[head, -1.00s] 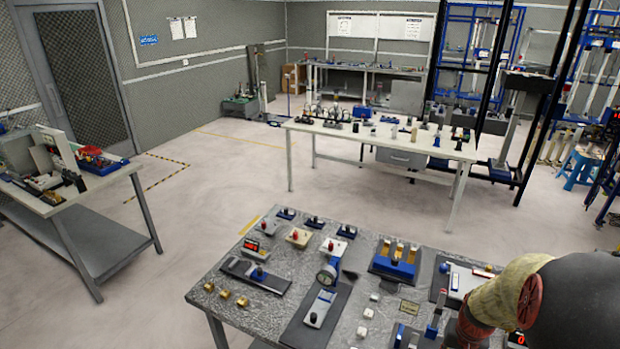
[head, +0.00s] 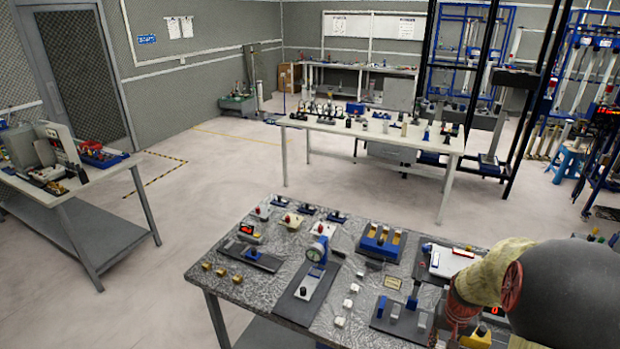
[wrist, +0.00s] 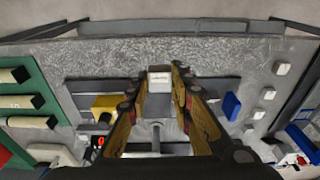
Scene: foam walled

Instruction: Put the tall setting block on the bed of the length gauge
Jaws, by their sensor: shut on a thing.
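My gripper (wrist: 160,84) is shut on a pale grey block with a small white label on its top, which I take to be the tall setting block (wrist: 158,74). The block stands between the two fingertips above the grey speckled bench; I cannot tell its height over it. In the head view my arm hides the gripper and block. A device with a yellow part and red digits (wrist: 99,142) sits left of the gripper in the wrist view. It may be the length gauge; its red display also shows beside my arm in the head view (head: 495,311). Its bed is not clearly visible.
The bench (head: 235,290) is crowded.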

